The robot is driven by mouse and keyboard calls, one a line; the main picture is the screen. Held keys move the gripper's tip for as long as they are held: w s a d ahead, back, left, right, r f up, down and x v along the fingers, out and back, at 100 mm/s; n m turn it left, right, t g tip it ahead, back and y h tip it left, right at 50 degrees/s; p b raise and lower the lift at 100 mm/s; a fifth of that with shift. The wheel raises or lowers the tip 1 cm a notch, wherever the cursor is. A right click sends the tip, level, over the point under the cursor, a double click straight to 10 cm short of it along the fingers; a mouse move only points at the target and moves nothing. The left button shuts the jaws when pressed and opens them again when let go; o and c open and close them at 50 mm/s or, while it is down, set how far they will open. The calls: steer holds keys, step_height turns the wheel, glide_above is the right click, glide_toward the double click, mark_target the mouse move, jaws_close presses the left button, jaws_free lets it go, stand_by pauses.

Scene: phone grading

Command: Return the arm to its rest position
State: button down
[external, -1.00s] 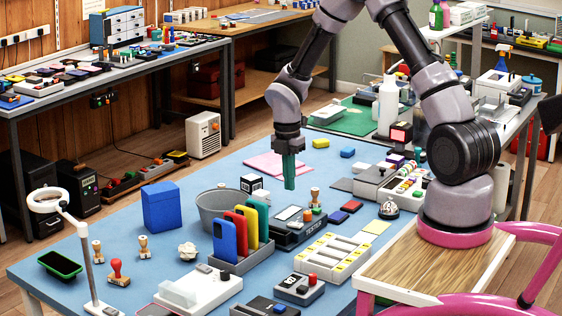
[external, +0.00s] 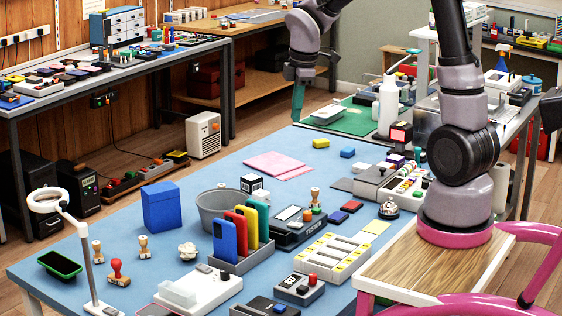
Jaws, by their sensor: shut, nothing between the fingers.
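My gripper (external: 297,103) has teal fingers pointing down. It is shut with nothing in it. It shows in the external view near the far left corner of the green mat (external: 352,122), beyond the pink sheets. My arm reaches up and out of the top of the picture, then back down to the gripper. Its base stands on the wooden top with the pink ring at the right. How high the fingers are above the surface is hard to tell.
The blue table holds phones in a grey rack (external: 243,257), a grey bucket (external: 212,208), a blue box (external: 161,205), pink sheets (external: 279,166) and a tester (external: 297,228). White bottles (external: 388,106) stand on the green mat. Blue table left of the pink sheets is fairly clear.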

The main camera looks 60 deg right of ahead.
steer(key=s+a+r+m+t+y, duration=0.1)
steer(key=s+a+r+m+t, duration=0.1)
steer(key=s+a+r+m, duration=0.2)
steer(key=s+a+r+m+t+y, duration=0.1)
steer(key=s+a+r+m+t, duration=0.2)
steer(key=s+r+m, duration=0.7)
steer(key=s+a+r, duration=0.1)
steer(key=s, duration=0.5)
steer(key=shift+a+y, duration=0.3)
steer(key=shift+a, duration=0.1)
